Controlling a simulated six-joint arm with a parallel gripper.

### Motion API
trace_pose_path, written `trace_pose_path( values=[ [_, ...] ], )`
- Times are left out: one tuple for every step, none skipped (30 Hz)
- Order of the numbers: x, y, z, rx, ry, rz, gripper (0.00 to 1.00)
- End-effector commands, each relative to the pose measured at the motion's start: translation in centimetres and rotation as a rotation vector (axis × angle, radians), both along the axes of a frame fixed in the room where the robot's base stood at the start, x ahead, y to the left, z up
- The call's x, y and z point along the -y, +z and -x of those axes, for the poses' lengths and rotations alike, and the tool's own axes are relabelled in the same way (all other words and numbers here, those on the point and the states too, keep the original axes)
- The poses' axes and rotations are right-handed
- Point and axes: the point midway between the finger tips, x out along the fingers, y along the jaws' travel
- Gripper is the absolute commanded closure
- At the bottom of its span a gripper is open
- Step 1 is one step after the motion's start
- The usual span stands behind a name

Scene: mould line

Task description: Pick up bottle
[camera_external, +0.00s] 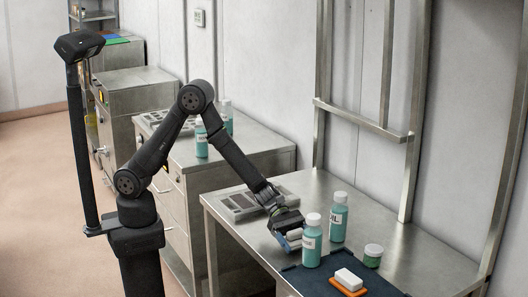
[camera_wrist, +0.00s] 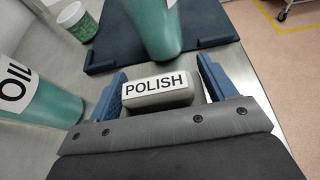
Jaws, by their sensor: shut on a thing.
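A teal bottle with a white cap and a label (camera_external: 312,252) stands upright by the left edge of the blue mat. It also shows in the wrist view as a teal body (camera_wrist: 155,28) beyond the fingertips, apart from them. A second teal bottle (camera_external: 338,222) stands behind it; a bottle marked OIL (camera_wrist: 40,100) is at the left of the wrist view. My gripper (camera_external: 290,236) is low over the table, left of the front bottle. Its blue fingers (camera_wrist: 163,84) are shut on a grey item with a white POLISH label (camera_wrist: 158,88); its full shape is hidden.
A green tub with a white lid (camera_external: 373,255) stands right of the bottles. A white block (camera_external: 349,278) lies on an orange piece on the blue mat (camera_external: 310,279). A grey tray (camera_external: 240,205) lies behind my gripper. More teal bottles (camera_external: 201,142) stand on the cabinet behind.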

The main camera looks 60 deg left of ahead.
Motion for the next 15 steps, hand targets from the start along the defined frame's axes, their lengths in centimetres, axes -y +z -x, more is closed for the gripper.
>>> trace_pose_path(
  values=[
    [0.0, 0.9, 0.0, 0.002, 0.0, 0.003, 0.46],
    [0.0, 1.5, 0.0, 0.003, 0.0, 0.004, 0.46],
    [0.0, 2.3, 0.0, 0.004, -0.001, 0.005, 0.46],
    [0.0, 3.0, 0.0, 0.004, -0.001, 0.005, 0.46],
    [0.2, 3.3, 1.0, 0.002, -0.003, 0.004, 0.46],
    [0.2, 3.7, 1.9, 0.002, -0.004, 0.002, 0.46],
    [0.3, 4.1, 2.7, 0.002, -0.005, 0.003, 0.46],
    [0.3, 4.5, 3.4, 0.001, -0.005, 0.003, 0.46],
    [0.4, 5.1, 4.3, 0.002, -0.004, 0.004, 0.46],
    [0.5, 5.5, 5.0, 0.002, -0.004, 0.002, 0.46],
    [0.5, 5.9, 5.6, 0.003, -0.004, 0.004, 0.46],
    [0.6, 6.4, 6.5, 0.002, -0.004, 0.003, 0.46],
    [0.6, 6.7, 7.1, 0.001, -0.003, 0.003, 0.46],
    [0.7, 7.1, 7.7, 0.001, -0.004, 0.003, 0.46],
    [0.8, 7.5, 8.4, 0.002, -0.004, 0.004, 0.46]
  ],
)
